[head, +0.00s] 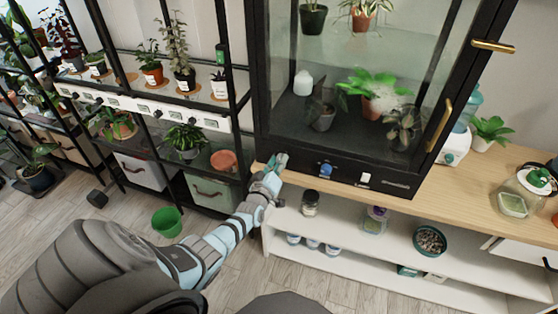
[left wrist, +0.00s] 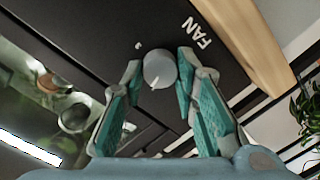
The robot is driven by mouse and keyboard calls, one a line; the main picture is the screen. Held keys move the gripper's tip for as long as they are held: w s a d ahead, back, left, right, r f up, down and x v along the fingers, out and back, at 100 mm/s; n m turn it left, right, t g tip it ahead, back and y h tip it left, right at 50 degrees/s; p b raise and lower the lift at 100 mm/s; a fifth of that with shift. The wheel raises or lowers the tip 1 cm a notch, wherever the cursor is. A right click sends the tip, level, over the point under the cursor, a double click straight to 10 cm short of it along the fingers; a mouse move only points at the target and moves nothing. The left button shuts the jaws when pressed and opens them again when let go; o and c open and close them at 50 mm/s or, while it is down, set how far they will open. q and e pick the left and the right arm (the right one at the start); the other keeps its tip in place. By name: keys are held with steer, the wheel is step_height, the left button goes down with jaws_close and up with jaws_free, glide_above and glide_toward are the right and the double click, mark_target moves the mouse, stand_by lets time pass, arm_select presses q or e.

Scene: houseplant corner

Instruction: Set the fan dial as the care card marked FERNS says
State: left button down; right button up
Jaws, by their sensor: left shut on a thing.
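The fan dial (left wrist: 159,66) is a round grey knob on the cabinet's black front panel, beside the white word FAN (left wrist: 197,33). Its white pointer line points down and slightly left in the left wrist view. A small white mark shows on the panel near the dial. My left gripper (head: 278,162) is at the left end of this panel; in the left wrist view its teal fingers (left wrist: 160,78) are shut on the dial from both sides. In the head view the gripper hides the dial. I cannot read any card marked FERNS. My right gripper is not in view.
A blue knob (head: 325,170) and a white switch (head: 364,178) sit right of my gripper on the same panel. The glass cabinet holds potted plants. The left rack (head: 150,107) has several plants and small white cards. A green bucket (head: 167,221) stands on the floor.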

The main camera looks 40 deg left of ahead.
arm_select(q)
steer(key=shift+w+d+r+m+y+p, duration=0.1)
steer(key=shift+m+y+p, duration=0.25)
steer(key=shift+m, duration=1.45)
steer(key=shift+m+y+p, duration=0.15)
steer(key=shift+m+p, duration=0.35)
steer(key=shift+m, duration=1.3)
steer(key=c, duration=1.3)
jaws_free()
